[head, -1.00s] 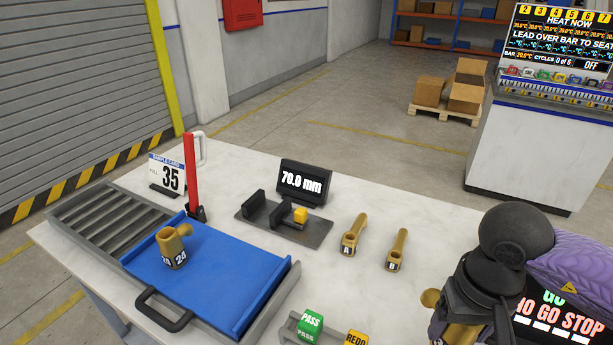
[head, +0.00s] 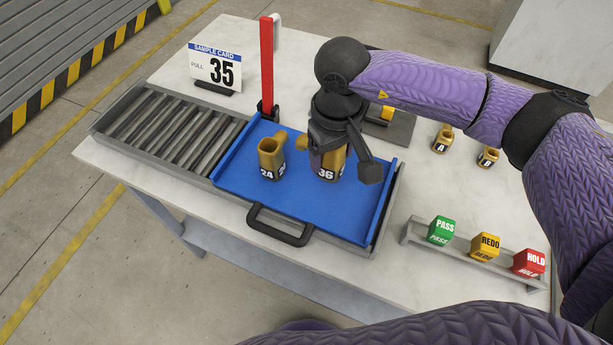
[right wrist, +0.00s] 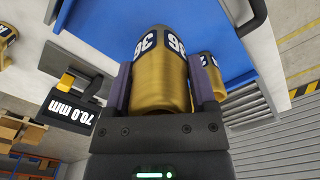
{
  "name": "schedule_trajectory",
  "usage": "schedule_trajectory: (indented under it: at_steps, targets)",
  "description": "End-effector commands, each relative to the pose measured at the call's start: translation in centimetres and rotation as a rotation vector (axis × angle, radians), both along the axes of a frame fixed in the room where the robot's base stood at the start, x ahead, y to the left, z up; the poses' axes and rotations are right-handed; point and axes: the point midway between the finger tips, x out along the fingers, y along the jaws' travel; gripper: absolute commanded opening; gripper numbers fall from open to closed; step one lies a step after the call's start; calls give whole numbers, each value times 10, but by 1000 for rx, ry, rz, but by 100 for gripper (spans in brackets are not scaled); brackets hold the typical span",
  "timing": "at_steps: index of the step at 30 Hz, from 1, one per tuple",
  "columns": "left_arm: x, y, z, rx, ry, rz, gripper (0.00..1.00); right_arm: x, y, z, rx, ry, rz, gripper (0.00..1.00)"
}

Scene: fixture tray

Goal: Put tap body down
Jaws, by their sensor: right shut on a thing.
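My right gripper (head: 328,142) is shut on a brass tap body labelled 36 (head: 328,170), over the right half of the blue tray (head: 230,185). The tap body looks upright in the head view; I cannot tell whether its base touches the tray. In the right wrist view the tap body (right wrist: 158,85) sits between the two fingers. A second brass tap body labelled 24 (head: 270,158) stands on the tray just to the left; it also shows in the right wrist view (right wrist: 207,75). The gripper hides part of the held body's top. My left gripper is not in view.
A black tray handle (head: 280,230) is at the front. A red post (head: 267,65) and the sample card 35 (head: 215,68) stand behind. PASS, REDO and HOLD blocks (head: 486,247) lie front right. Brass parts A (head: 441,140) and B (head: 488,157) are farther right.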

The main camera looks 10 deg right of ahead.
Motion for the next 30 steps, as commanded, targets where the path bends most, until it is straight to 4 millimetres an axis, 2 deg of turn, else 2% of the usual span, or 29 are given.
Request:
schedule_trajectory:
  at_steps: [3, 8, 12, 23, 24, 27, 30]
  targets:
    - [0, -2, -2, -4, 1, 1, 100, 0, 1, -25, 2, 2, 0, 0]
    - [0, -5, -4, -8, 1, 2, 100, 0, 0, -44, 1, 0, -1, 0]
    - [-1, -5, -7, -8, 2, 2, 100, 0, 1, -69, 2, 1, -1, 0]
    - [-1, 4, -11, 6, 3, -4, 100, 0, 0, -75, 2, -2, -1, 0]
    - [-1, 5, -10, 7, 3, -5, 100, 0, 0, -75, 1, -1, -1, 79]
    - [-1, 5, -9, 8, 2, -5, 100, 0, 0, -74, 1, -1, -1, 100]
    - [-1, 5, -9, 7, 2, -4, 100, 0, 0, -74, 1, -1, -1, 100]
